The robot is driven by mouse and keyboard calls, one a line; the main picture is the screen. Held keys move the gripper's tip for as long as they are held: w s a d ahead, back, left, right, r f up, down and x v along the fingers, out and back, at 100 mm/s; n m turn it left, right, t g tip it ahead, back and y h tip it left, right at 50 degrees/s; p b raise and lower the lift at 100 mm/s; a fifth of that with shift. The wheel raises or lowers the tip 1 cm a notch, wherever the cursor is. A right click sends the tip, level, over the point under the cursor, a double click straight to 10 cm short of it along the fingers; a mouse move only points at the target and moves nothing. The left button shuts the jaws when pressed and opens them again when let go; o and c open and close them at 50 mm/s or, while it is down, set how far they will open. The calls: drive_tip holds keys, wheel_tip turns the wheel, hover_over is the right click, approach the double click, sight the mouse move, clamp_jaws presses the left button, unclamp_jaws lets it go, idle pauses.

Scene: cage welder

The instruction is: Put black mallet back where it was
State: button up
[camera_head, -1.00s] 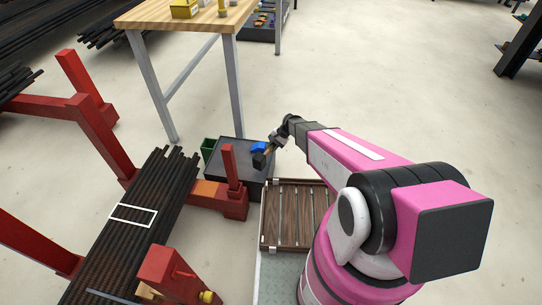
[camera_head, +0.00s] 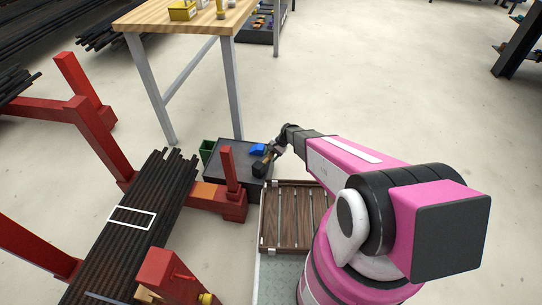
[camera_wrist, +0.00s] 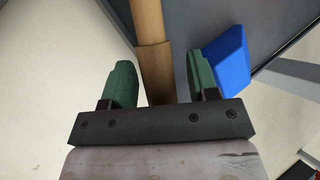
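The black mallet has a dark head (camera_head: 259,169) and a light wooden handle. In the head view it is over the dark low box (camera_head: 225,158), tilted, and I cannot tell how much of it rests there. My gripper (camera_head: 273,150) is at the upper end of the handle. In the wrist view, the handle (camera_wrist: 152,50) runs between the green fingers of my gripper (camera_wrist: 160,78). The mallet head is outside the wrist view.
A blue object (camera_head: 257,149) lies on the box beside the mallet; it also shows in the wrist view (camera_wrist: 227,58). A red post (camera_head: 229,168) stands by the box's front.

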drive_tip(key=shift+r, duration=0.2)
drive_tip(key=v, duration=1.1)
drive_tip(key=s+d+r+n+t+h, duration=0.1)
drive_tip(key=s+d+r+n+h, duration=0.1)
drive_tip(key=s+d+r, duration=0.6)
drive_tip(key=s+d+r+n+t+h, duration=0.2)
drive_tip(key=s+d+r, duration=0.7)
drive_tip(key=r, duration=0.6)
drive_tip(key=shift+s+d+r+n+h, duration=0.2)
drive_tip(key=shift+s+r+n+h, duration=0.3)
drive_tip(key=shift+h, duration=0.7)
